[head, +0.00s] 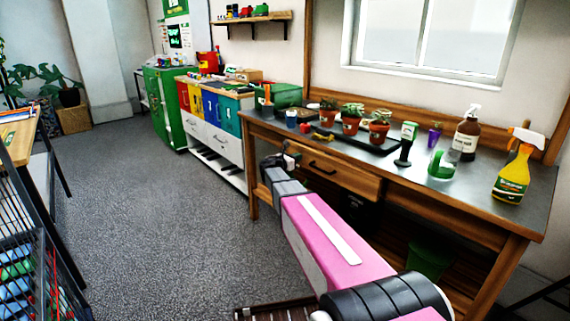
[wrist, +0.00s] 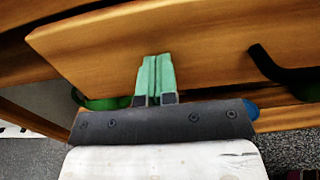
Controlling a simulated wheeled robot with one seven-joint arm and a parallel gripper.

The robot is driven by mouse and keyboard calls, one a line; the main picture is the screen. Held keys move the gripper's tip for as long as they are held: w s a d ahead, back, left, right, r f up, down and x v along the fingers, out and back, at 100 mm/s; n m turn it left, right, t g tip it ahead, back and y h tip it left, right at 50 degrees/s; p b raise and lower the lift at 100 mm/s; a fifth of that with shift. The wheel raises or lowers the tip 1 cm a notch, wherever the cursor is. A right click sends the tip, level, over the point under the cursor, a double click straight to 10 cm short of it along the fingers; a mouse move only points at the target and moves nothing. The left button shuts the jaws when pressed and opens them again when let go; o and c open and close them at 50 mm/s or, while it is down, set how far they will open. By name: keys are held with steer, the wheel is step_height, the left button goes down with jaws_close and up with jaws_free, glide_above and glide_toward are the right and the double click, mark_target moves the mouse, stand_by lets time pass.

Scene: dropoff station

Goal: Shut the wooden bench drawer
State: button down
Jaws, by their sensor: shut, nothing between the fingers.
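The wooden bench (head: 508,226) runs along the right wall under the window. Its drawer front (head: 352,181) has a dark bar handle (head: 322,167) and appears to stand out a little from the bench frame; the exact gap is hard to tell. My gripper (head: 290,157) is at the left part of the drawer front. In the wrist view, my gripper (wrist: 155,78) has its green fingers together and empty, pointing at the drawer front (wrist: 205,45). The handle (wrist: 275,66) is to their right. Whether the fingertips touch the wood is unclear.
The bench top holds potted plants (head: 351,118) on a black tray, an orange-topped spray bottle (head: 513,172) and a brown bottle (head: 466,134). A green bin (head: 430,258) stands below. A wire rack (head: 38,265) is at the left. The grey floor (head: 165,215) between is clear.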

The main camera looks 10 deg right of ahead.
steer(key=shift+x, duration=3.05)
steer(key=shift+w+d+r, duration=0.1)
steer(key=shift+w, duration=0.05)
steer(key=shift+s+a, duration=0.35)
steer(key=shift+a, duration=0.05)
steer(key=v, duration=1.3)
steer(key=s+d+f+m+g+y, duration=0.1)
steer(key=s+f+m+g+y, duration=0.2)
steer(key=s+f+m, duration=0.45)
steer(key=s+d+f+m+g+y, duration=0.25)
steer(key=s+f+m+y, duration=0.2)
steer(key=s, duration=0.55)
steer(key=s+a+f+m+g+y, duration=0.1)
steer(key=s+a+f+m+y, duration=0.2)
steer(key=s+m, duration=0.3)
steer(key=s+a+f+m+g+y, duration=0.2)
steer(key=s+a+f+m+y, duration=0.1)
steer(key=s, duration=0.5)
steer(key=a+m+y, duration=0.1)
steer(key=m+y, duration=0.1)
steer(key=m, duration=0.1)
steer(key=shift+s+a, duration=0.3)
steer(key=shift+s, duration=0.1)
